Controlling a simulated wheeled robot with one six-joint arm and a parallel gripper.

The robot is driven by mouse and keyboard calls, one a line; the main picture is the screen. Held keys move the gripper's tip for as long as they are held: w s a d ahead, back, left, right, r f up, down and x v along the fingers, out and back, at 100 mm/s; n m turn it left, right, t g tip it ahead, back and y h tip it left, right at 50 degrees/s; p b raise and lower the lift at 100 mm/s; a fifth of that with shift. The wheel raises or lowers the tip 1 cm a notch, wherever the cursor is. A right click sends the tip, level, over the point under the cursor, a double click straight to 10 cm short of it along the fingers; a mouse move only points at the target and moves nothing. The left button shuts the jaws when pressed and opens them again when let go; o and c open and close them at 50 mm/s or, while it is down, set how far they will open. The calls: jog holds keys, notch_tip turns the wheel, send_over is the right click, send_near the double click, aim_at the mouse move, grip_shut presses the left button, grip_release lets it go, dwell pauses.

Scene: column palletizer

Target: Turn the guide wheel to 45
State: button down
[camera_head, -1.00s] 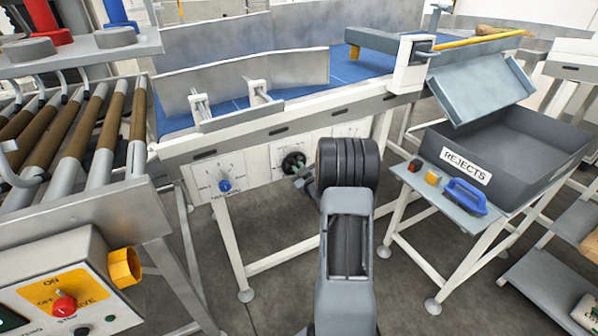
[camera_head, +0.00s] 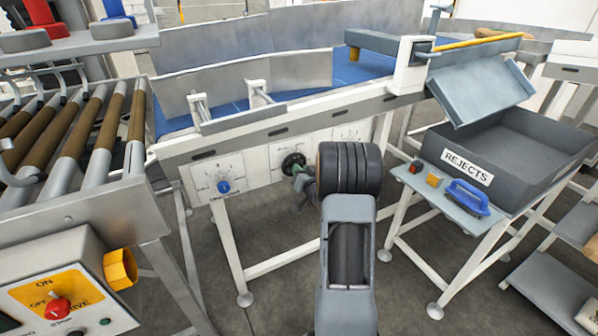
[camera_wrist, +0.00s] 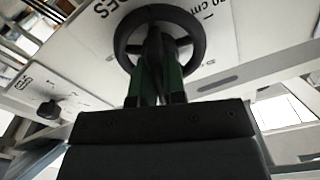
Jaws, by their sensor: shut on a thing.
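The guide wheel is a dark round handwheel (camera_head: 293,163) on a white panel on the conveyor's front side. In the wrist view, its black rim (camera_wrist: 197,36) shows large at the top, with scale marks and part of "cm" printed beside it. My gripper (camera_wrist: 160,68) has green fingers, and they are shut on the wheel near its hub. In the head view, my gripper (camera_head: 301,177) is largely hidden behind my dark wrist. The wheel's pointer and exact reading cannot be made out.
A blue knob on a dial panel (camera_head: 223,187) is left of the wheel. The roller conveyor (camera_head: 90,130) is at left, with a control box (camera_head: 60,290) below. A rejects bin (camera_head: 500,150) and small table are at right. Metal guide plates (camera_head: 240,80) stand above the blue belt.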

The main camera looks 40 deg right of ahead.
jog(key=shift+m, duration=0.3)
dwell(0.4)
jog(key=c, duration=1.2)
grip_release()
jog(key=shift+s, duration=0.1)
jog(key=s, duration=0.4)
jog(key=s+a, duration=0.1)
jog(key=s, duration=0.4)
jog(key=s+a, duration=0.1)
jog(key=s, duration=0.3)
jog(key=shift+s, duration=0.25)
